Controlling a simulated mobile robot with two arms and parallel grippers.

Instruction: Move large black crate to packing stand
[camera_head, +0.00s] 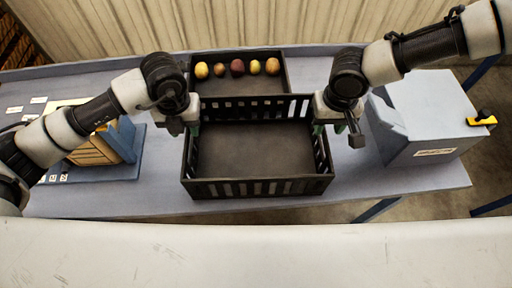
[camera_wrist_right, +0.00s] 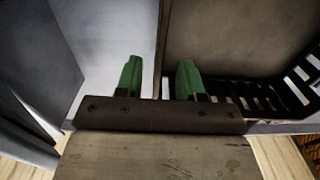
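The large black crate (camera_head: 258,187) stands upright and empty on the grey table, with slotted walls. My left gripper (camera_head: 194,129) is at the top of its left wall; its green fingers are mostly hidden, so I cannot tell whether they are open or shut. My right gripper (camera_head: 318,129) is at the top of the right wall. In the right wrist view, its green fingers (camera_wrist_right: 160,80) are apart, one on each side of the crate wall (camera_wrist_right: 163,45), with gaps visible. I cannot identify a packing stand with certainty.
A shallow black tray (camera_head: 289,78) with several potatoes lies behind the crate. A grey box (camera_head: 425,115) with a yellow-black item stands at right. A wooden crate (camera_head: 92,152) in a blue holder stands at left. A pale surface (camera_head: 260,255) crosses the front.

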